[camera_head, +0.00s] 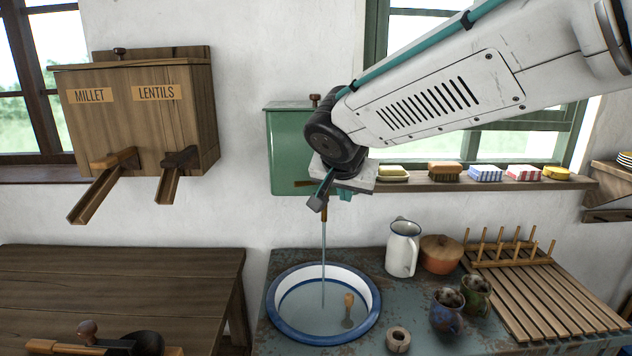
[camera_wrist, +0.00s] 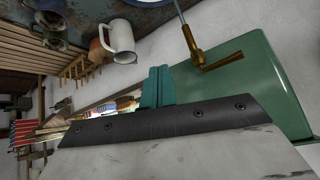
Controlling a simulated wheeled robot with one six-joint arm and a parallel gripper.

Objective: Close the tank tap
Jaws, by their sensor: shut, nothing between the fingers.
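The green tank (camera_head: 285,150) hangs on the wall behind my arm, which hides its right part; it also shows in the wrist view (camera_wrist: 262,85). Its brass tap (camera_wrist: 192,45) has a lever handle (camera_wrist: 224,62) pointing right in the wrist view.
A white jug (camera_head: 402,248), an orange pot (camera_head: 441,254), two mugs (camera_head: 446,312) and a wooden rack (camera_head: 540,295) stand right of the basin. Soaps and brushes line the sill (camera_head: 480,184). A wooden dispenser (camera_head: 140,115) hangs at left.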

